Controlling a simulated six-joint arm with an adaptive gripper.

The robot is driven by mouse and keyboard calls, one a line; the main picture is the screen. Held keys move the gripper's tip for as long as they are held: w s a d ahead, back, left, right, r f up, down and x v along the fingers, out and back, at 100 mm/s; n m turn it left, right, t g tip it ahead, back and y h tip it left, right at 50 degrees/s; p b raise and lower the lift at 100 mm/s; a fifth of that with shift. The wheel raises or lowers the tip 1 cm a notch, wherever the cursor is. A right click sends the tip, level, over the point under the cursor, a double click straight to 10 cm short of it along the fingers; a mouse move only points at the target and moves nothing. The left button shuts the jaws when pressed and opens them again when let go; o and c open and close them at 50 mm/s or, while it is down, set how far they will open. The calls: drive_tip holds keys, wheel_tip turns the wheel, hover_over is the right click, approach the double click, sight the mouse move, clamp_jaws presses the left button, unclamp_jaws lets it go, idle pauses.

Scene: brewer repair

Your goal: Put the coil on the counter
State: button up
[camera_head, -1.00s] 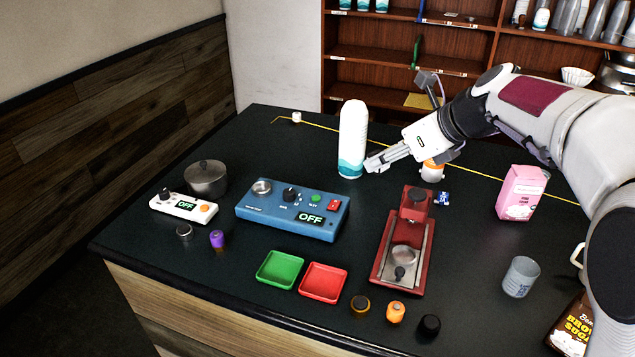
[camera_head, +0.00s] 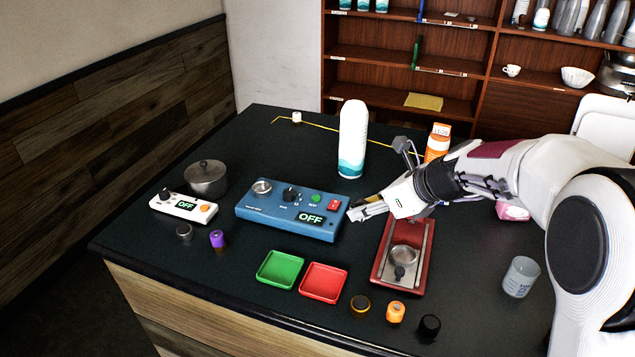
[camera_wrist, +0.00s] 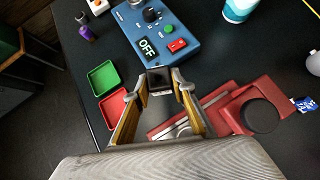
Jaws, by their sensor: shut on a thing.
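My gripper (camera_head: 357,211) is above the counter (camera_head: 200,275), between the blue control box (camera_head: 290,213) and the red device (camera_head: 380,268). In the wrist view, the two fingertips (camera_wrist: 160,82) are shut on a small dark block (camera_wrist: 159,77). I cannot tell whether this block is the coil, and I cannot make it out in the head view. Small round parts on the counter are a dark grey one (camera_head: 184,232), a purple one (camera_head: 217,238), a black one with an amber ring (camera_head: 360,305), an orange one (camera_head: 396,312) and a black one (camera_head: 429,325).
A green tray (camera_head: 280,268) and a red tray (camera_head: 323,282) lie near the front edge. A tall white bottle (camera_head: 352,140), a pot (camera_head: 205,178), a small white OFF box (camera_head: 183,206) and a glass (camera_head: 520,277) stand around.

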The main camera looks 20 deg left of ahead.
drive_tip(key=shift+f, duration=0.15)
drive_tip(key=shift+f, duration=3.1)
drive_tip(key=shift+f, duration=1.85)
drive_tip(key=shift+f, duration=0.15)
drive_tip(key=o, duration=1.2)
drive_tip(key=shift+c, duration=0.2)
drive_tip(key=shift+r, duration=0.2)
